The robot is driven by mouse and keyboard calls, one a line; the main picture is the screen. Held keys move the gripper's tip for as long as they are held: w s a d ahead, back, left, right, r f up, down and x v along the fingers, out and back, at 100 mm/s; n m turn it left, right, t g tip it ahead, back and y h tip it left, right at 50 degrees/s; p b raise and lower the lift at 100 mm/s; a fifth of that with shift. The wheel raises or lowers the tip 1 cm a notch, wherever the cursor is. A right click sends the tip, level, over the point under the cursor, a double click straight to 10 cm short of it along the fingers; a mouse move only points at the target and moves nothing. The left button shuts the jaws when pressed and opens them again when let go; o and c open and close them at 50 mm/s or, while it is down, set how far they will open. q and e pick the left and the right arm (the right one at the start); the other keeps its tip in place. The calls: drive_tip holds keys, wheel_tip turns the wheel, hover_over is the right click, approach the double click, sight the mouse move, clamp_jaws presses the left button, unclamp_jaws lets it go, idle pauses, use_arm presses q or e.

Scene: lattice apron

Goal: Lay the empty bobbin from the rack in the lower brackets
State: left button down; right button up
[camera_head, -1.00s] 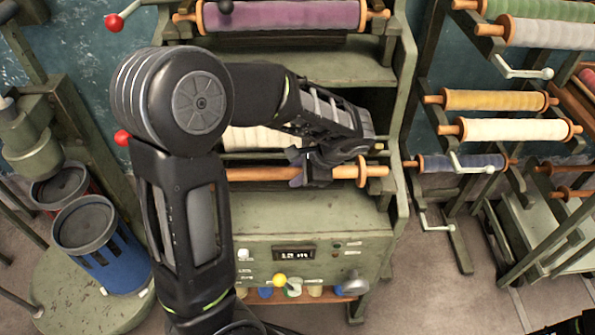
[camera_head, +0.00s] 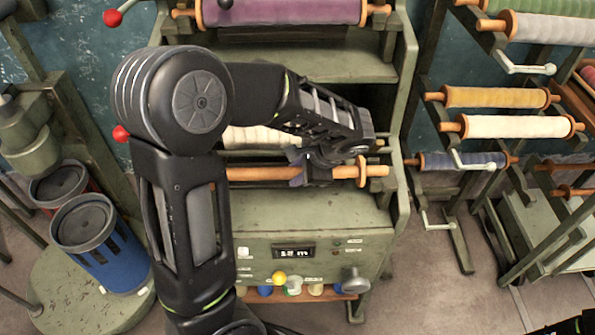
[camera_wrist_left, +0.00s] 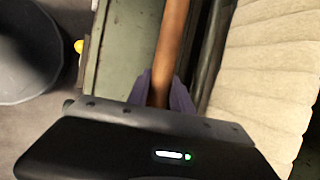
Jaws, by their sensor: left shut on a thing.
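The empty bobbin (camera_head: 347,171), an orange-brown wooden rod with a flange near its right end, lies level across the front of the green machine (camera_head: 285,212). My left gripper (camera_head: 312,170) is shut on the rod; its purple fingers (camera_wrist_left: 160,90) are on either side of the rod in the left wrist view, where the bobbin (camera_wrist_left: 177,40) runs away from the gripper. A cream roll (camera_head: 262,137) sits just behind and above it. The lower brackets are hidden or too unclear to tell whether the bobbin touches them. My right gripper is out of view.
A purple roll (camera_head: 280,12) spans the machine's top. At right a rack holds yellow (camera_head: 495,97), cream (camera_head: 515,127) and blue rolls (camera_head: 462,161), with a crank handle (camera_head: 472,165) sticking out. A blue canister (camera_head: 108,255) stands at left.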

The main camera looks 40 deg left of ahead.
use_arm(q)
drive_tip(key=shift+f, duration=0.15)
idle(0.5)
drive_tip(key=c, duration=1.1)
unclamp_jaws()
drive_tip(key=shift+o, duration=0.2)
drive_tip(key=b+v, duration=0.1)
drive_tip(key=v, duration=0.6)
drive_tip(key=shift+d+r, duration=0.25)
drive_tip(key=shift+r, duration=0.1)
